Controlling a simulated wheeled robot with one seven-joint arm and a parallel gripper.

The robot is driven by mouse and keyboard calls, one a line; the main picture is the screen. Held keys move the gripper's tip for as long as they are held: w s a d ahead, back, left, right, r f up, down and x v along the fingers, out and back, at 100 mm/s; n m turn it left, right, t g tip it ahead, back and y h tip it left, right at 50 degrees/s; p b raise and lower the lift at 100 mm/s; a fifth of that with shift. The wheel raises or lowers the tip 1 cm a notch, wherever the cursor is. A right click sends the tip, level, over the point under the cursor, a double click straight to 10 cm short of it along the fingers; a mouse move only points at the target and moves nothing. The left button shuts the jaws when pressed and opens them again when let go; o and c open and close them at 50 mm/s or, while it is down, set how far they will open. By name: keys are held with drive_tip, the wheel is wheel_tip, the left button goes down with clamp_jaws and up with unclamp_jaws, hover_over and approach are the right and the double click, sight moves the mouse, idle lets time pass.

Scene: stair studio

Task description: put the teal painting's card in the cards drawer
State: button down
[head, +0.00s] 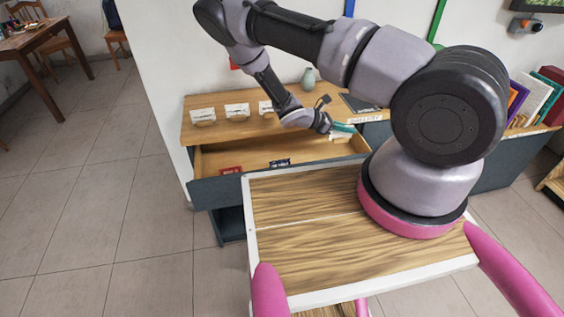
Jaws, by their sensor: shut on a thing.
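My gripper (330,127) is at the end of my outstretched arm, small and partly blurred in the head view. It is shut on a thin teal item (344,128), which looks like the teal card; a whitish piece shows just under it. They are over the right part of the open drawer (240,156), at about cabinet-top height. The drawer is pulled out toward me, its wooden inside showing. A red piece (231,170) and a dark piece with white marks (280,163) are at its front edge; I cannot tell whether they are cards or labels.
Several white cards in small stands, such as the left one (203,115), line the cabinet top (192,132). A pale vase (308,77) stands behind them. Books (535,97) stand at the right. Tiled floor (100,200) is free at the left.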

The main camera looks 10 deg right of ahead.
drive_tip(key=f, duration=0.7)
drive_tip(key=shift+w+a+f, duration=0.15)
drive_tip(key=shift+w, duration=0.15)
drive_tip(key=shift+f, duration=1.8)
drive_tip(key=c, duration=1)
unclamp_jaws()
drive_tip(key=shift+f, duration=0.1)
drive_tip(key=v, duration=1.2)
drive_tip(key=shift+s, duration=0.2)
